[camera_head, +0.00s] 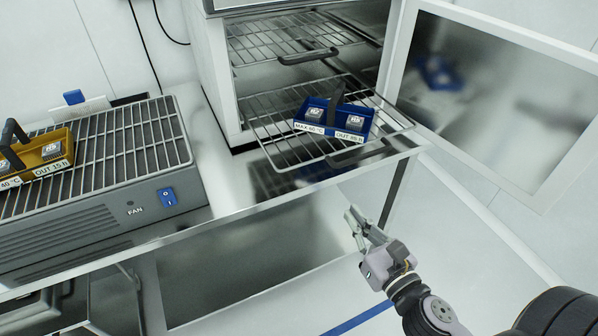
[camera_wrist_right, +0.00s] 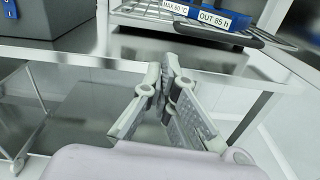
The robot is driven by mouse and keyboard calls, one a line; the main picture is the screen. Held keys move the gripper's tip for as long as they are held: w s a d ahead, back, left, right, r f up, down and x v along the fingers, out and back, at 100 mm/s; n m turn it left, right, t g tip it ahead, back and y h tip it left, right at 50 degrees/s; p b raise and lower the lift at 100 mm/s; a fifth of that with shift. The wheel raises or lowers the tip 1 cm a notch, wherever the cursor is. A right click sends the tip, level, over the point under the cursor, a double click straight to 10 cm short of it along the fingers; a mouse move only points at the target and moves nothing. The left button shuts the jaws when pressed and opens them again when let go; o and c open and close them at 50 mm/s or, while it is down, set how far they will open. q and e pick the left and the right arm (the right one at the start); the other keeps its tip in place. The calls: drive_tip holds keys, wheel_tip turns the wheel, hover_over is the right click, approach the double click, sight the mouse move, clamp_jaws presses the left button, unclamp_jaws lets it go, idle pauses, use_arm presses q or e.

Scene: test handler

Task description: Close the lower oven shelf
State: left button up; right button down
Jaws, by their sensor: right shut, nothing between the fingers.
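The lower oven shelf (camera_head: 270,142) is a wire rack pulled out of the oven, reaching forward over the table. A dark handle (camera_head: 357,154) is on its front edge. A blue tray (camera_head: 361,135) with labels "MAX 60 °C" and "OUT 85 h" sits on it. In the right wrist view the shelf's handle (camera_wrist_right: 228,33) and the blue tray (camera_wrist_right: 222,20) show at the top. My right gripper (camera_head: 351,213) is shut and empty, in front of and below the table edge, apart from the shelf. It also shows in the right wrist view (camera_wrist_right: 168,64). My left gripper is out of view.
The upper shelf (camera_head: 290,38) sits inside the oven. The oven door (camera_head: 490,90) stands wide open to the right. A fan cooling rack (camera_head: 110,150) with a yellow tray (camera_head: 45,155) is at left. The table's front edge (camera_head: 235,217) lies between my gripper and the shelf.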

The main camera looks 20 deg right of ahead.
drive_tip(key=r, duration=0.2)
drive_tip(key=n+p, duration=0.1)
drive_tip(key=p, duration=0.3)
approach(314, 162)
drive_tip(key=w, duration=0.5)
drive_tip(key=shift+w+a, duration=0.2)
drive_tip(key=shift+w, duration=0.2)
drive_tip(key=shift+w+f, duration=0.15)
drive_tip(key=shift+w, duration=0.55)
drive_tip(key=shift+a, duration=0.1)
